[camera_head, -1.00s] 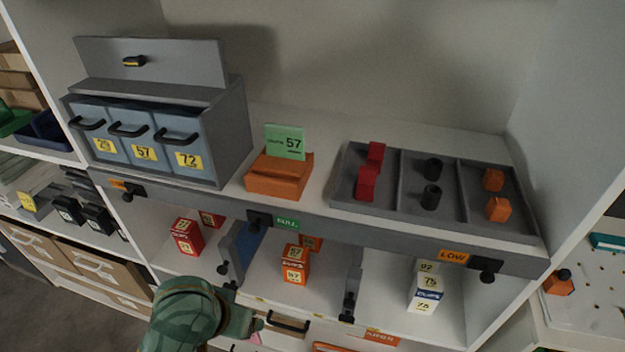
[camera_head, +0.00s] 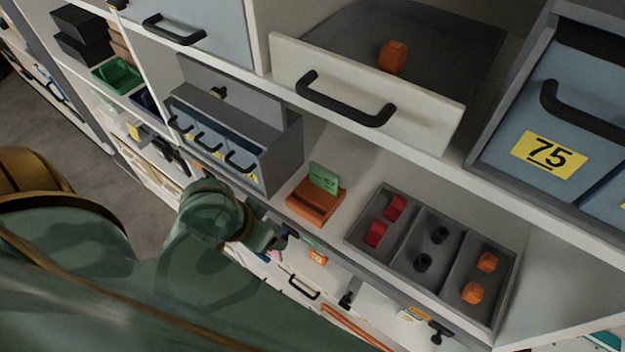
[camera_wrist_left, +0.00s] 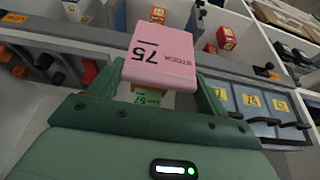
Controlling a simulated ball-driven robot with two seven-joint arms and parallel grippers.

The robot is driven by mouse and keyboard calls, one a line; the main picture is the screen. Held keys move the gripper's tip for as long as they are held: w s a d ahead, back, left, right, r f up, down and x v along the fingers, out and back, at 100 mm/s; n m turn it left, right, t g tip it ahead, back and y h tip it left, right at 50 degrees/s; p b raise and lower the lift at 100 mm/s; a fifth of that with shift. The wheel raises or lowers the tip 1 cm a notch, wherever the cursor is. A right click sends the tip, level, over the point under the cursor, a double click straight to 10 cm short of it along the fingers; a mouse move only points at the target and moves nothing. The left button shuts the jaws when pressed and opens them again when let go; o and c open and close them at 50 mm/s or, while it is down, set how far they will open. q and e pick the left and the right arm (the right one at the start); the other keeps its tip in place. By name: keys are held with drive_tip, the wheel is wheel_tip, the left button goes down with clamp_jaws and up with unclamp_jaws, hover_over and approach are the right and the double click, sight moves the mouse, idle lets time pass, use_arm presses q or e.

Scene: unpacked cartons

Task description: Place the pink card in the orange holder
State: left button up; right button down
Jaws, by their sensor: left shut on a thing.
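The pink card (camera_wrist_left: 160,56), printed "STOCK 75", is between the fingers of my left gripper (camera_wrist_left: 158,85) in the left wrist view. The gripper is shut on it. The orange holder (camera_head: 312,205) stands on the shelf top in the head view, with a green card (camera_head: 324,178) marked 57 upright in it. In the head view my left gripper (camera_head: 283,238) is at the shelf's front edge, left of and nearer than the holder. In the wrist view the green card (camera_wrist_left: 147,98) shows behind the pink card, which partly hides the holder. My right gripper is not in view.
A grey cabinet (camera_head: 283,157) with blue drawers stands left of the holder. A grey divided tray (camera_head: 432,290) with red, black and orange pieces is to its right. A pale drawer (camera_head: 420,112) juts out above. Bare shelf lies behind the holder.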

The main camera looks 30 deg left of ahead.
use_arm(q)
drive_tip(key=w+f, duration=0.1)
drive_tip(key=w, duration=0.7)
drive_tip(key=w+d+f, duration=0.1)
drive_tip(key=w+f, duration=0.1)
drive_tip(key=w, duration=0.6)
drive_tip(key=shift+f+p, duration=0.3)
drive_tip(key=shift+p, duration=0.15)
drive_tip(key=shift+f, duration=0.15)
drive_tip(key=o, duration=1)
